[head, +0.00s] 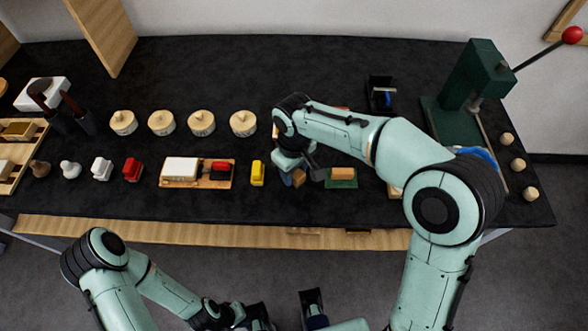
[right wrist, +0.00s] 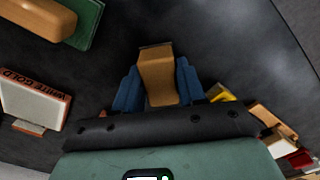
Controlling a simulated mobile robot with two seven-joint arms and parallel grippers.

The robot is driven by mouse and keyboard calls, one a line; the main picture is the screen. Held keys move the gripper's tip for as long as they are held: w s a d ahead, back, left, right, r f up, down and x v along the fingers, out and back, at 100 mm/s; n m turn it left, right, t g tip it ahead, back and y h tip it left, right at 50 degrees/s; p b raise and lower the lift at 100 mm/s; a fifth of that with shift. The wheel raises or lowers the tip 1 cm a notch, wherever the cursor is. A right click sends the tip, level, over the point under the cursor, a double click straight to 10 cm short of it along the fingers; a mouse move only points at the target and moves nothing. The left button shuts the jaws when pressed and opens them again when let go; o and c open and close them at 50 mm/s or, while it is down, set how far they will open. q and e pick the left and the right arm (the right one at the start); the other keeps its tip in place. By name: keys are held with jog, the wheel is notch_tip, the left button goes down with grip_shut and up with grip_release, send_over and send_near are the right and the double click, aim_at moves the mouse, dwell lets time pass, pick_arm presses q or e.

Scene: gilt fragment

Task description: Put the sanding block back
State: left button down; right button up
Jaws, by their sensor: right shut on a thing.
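My right gripper (head: 292,180) is low over the middle of the dark table. In the right wrist view its blue fingers (right wrist: 158,92) are shut on both sides of a tan block (right wrist: 158,78) with a thin dark grey layer at its far end, which looks like the sanding block. In the head view only a small brown part of the block (head: 299,178) shows beside the wrist. I cannot tell whether it touches the table. My left gripper (head: 285,314) is at the bottom edge, off the table, fingers apart and empty.
Right of the held block is a green pad (head: 342,184) with an orange-tan block (head: 343,173) on it. A yellow item (head: 258,173) stands left. A box lettered WHITE GOLD (right wrist: 35,100) lies nearby. A green press (head: 470,85) stands at the right. Dark table surface beyond the fingers is bare.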

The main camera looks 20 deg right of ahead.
jog(key=shift+f, duration=0.2)
jog(key=o, duration=1)
jog(key=shift+r, duration=0.2)
notch_tip(320, 180, up, 12)
jog(key=p, duration=0.2)
